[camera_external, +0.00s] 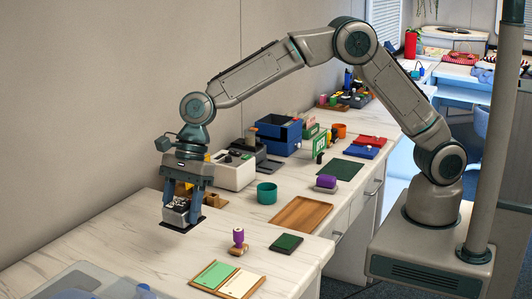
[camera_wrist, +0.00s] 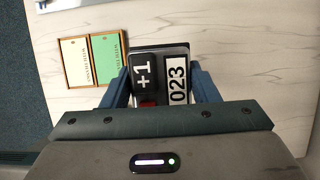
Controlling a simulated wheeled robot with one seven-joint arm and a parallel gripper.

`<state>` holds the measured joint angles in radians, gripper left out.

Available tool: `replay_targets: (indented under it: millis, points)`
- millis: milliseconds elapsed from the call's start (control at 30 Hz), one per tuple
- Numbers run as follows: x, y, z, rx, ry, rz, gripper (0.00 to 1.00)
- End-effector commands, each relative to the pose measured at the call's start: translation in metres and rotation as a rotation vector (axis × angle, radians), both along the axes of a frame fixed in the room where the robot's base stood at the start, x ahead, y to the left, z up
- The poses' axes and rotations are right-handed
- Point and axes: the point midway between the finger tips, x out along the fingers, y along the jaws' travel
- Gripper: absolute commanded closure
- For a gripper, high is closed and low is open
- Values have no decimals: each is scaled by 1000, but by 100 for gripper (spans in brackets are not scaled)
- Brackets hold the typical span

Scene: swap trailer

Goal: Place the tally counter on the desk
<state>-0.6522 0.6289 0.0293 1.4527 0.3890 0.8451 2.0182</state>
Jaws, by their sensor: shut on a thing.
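The tally counter (camera_wrist: 160,80) is a small grey-and-black box with a "+1" key and a "023" display in the wrist view. In the external view the tally counter (camera_external: 177,212) sits between the fingers of my gripper (camera_external: 182,208), low over the desk. My gripper (camera_wrist: 163,90) is shut on it, with a blue finger on each side. A dark flat patch or pad (camera_external: 187,224) shows on the desk (camera_external: 115,240) beneath it. I cannot tell whether the counter touches the surface below.
A green-and-cream wooden board (camera_external: 228,279), a purple-topped stamp (camera_external: 238,240) and a dark green pad (camera_external: 286,243) lie to the front right. A wooden tray (camera_external: 301,214), a teal cup (camera_external: 267,193) and a white machine (camera_external: 232,170) stand further back.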

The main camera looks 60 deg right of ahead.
Motion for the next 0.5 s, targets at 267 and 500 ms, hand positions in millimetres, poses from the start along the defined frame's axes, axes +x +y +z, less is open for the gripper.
replay_targets:
  millis: [267, 500]
  points:
    - [-18, 60, -35, 0, -1, 5, 82]
    - [-23, 82, -50, 2, -1, 1, 82]
